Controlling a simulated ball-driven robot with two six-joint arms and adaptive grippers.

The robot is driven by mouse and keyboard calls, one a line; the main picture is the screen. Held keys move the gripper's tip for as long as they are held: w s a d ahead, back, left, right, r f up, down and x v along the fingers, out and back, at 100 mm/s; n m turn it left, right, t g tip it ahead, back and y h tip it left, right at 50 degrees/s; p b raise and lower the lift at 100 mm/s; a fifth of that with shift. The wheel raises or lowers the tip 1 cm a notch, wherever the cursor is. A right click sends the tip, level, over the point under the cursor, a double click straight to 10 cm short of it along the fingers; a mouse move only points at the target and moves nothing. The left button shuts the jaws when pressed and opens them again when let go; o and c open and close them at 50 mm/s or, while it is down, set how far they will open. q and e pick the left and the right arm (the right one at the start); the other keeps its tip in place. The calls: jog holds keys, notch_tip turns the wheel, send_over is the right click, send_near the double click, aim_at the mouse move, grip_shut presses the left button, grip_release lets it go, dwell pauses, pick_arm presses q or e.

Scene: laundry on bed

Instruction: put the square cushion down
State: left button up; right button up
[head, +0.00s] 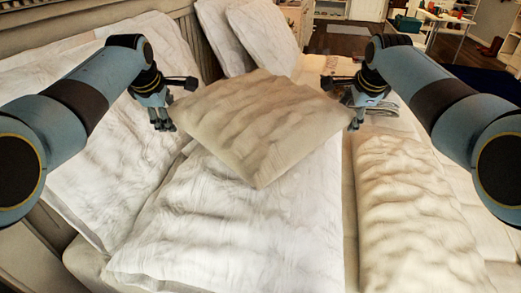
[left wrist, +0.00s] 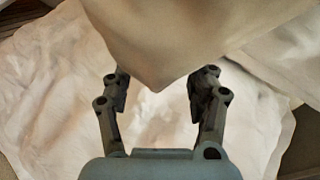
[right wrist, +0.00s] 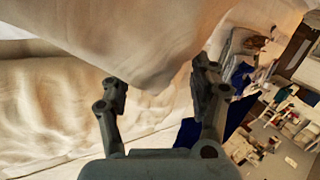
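The square cushion (head: 262,122) is beige and wrinkled. It is between my two grippers, tilted, one corner pointing toward me, and looks raised over the white bedding. My left gripper (head: 163,122) is at its left corner; in the left wrist view the cushion's corner (left wrist: 155,60) sits between the parted fingers (left wrist: 160,85). My right gripper (head: 352,118) is at its right corner; the right wrist view shows that corner (right wrist: 155,60) between the fingers (right wrist: 160,88). The cushion's underside is hidden.
A large white pillow (head: 225,235) lies below the cushion and another white pillow (head: 95,160) at left. More cushions (head: 262,38) lean at the back. Folded cloth (head: 383,108) lies beside my right gripper.

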pick_arm(q)
jog(key=shift+d+f+b, duration=0.2)
jog(key=shift+f+b, duration=0.25)
jog(key=shift+f, duration=0.15)
jog(key=shift+d+f+b, duration=0.15)
jog(key=shift+f+b, duration=0.3)
jog(key=shift+f, duration=0.15)
pick_arm(e)
jog(key=shift+a+f, duration=0.2)
jog(key=shift+f, duration=0.45)
jog(key=shift+a+f, duration=0.2)
jog(key=shift+f, duration=0.4)
pick_arm(q)
jog(key=shift+o, duration=0.3)
jog(key=shift+a, duration=0.75)
pick_arm(e)
jog(key=shift+d, duration=0.75)
pick_arm(q)
jog(key=o, duration=0.4)
jog(key=shift+a, duration=0.45)
pick_arm(e)
jog(key=shift+d, duration=0.45)
pick_arm(q)
jog(key=shift+a, duration=0.1)
pick_arm(e)
jog(key=o, duration=0.5)
jog(key=shift+d, duration=0.1)
